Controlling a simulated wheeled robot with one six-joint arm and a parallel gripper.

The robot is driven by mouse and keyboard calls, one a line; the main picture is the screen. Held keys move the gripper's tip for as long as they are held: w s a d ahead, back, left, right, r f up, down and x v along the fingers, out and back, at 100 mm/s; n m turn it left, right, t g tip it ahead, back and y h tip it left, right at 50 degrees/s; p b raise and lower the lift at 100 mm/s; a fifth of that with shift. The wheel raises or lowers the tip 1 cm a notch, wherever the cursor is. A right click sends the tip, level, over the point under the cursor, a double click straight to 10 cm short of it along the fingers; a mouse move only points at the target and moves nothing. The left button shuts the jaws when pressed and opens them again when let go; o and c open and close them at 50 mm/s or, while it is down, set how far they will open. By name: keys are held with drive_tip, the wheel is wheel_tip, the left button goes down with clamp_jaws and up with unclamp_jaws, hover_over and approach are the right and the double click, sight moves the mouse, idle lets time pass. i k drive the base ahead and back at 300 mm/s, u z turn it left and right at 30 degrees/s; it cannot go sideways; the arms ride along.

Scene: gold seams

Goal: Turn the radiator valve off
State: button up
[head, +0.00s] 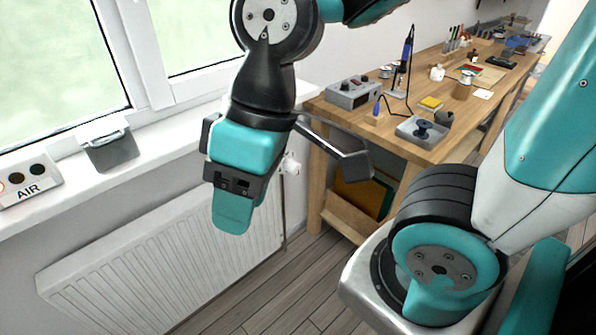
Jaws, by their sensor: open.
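The white radiator valve (291,166) shows at the upper right end of the white radiator (150,255), just right of my gripper in the picture. It is small and partly hidden, so its setting cannot be read. A thin pipe (284,222) runs down below it. My gripper (238,200), teal and black, points downward in front of the radiator's right part. It is open, and nothing shows in it. It appears apart from the valve, but the depth between them is hard to tell.
The windowsill (65,198) above the radiator bears a grey box (108,148) and an AIR panel (28,186). A wooden workbench (400,145) with tools stands right of the valve. Bare floor (300,285) lies in front.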

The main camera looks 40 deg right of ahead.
sight(289, 165)
drive_tip(key=u, duration=1.05)
drive_tip(key=k, duration=0.75)
drive_tip(key=z, duration=1.1)
drive_tip(key=i, duration=0.5)
